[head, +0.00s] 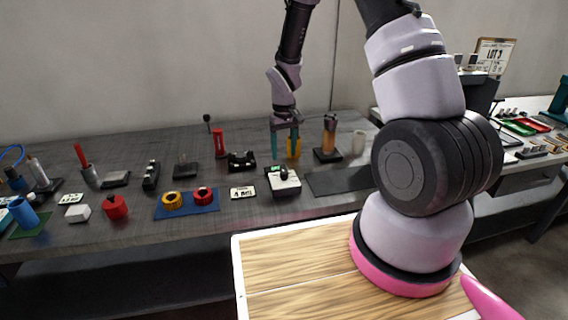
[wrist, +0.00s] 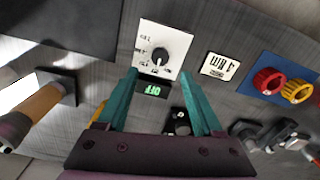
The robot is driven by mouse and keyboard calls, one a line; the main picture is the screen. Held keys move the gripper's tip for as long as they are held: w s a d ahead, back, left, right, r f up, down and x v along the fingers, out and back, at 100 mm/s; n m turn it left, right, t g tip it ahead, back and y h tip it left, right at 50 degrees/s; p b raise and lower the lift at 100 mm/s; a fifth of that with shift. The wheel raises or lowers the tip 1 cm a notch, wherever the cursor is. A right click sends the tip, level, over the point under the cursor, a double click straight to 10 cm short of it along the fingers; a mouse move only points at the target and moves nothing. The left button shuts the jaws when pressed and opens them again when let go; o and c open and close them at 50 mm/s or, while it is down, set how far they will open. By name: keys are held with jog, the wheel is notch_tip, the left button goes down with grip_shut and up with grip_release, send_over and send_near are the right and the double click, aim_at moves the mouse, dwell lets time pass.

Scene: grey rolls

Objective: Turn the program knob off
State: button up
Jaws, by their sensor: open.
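A white panel box (head: 286,189) stands near the front edge of the grey bench. Its round black program knob (wrist: 159,56) shows in the wrist view with small labels around it. A white mark shows on the knob's lower side there; I cannot read which label it meets. A small green-lit display (wrist: 152,90) beside the panel seems to read OFF, upside down. My gripper (wrist: 158,77) is open, its teal fingers apart and empty, with the knob ahead between and just beyond the tips. In the head view my gripper (head: 284,154) hangs just behind the box.
A label card (head: 243,192) and a blue mat (head: 187,206) with yellow and red rings lie left of the box. A dark holder with an orange-handled tool (head: 329,135) and a white cylinder (head: 359,142) stand to the right. A dark flat mat (head: 340,182) lies right of the box.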

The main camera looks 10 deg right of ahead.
jog(key=shift+r, duration=1.4)
jog(key=s+d+r+m+t, duration=0.2)
jog(key=s+r, duration=0.1)
jog(key=r, duration=0.8)
jog(key=s+d+r+m+t, duration=0.1)
jog(key=s+d+r, duration=0.15)
jog(key=r, duration=0.85)
jog(key=s+r+m+t+y, duration=0.1)
jog(key=s+r+t, duration=0.1)
jog(key=s+r, duration=0.4)
jog(key=s+d+r+m+t+y, duration=0.1)
jog(key=s+r+m+t, duration=0.1)
jog(key=s+r, duration=0.4)
jog(key=s, duration=0.5)
jog(key=shift+d+r, duration=0.15)
jog(key=shift+r, duration=0.1)
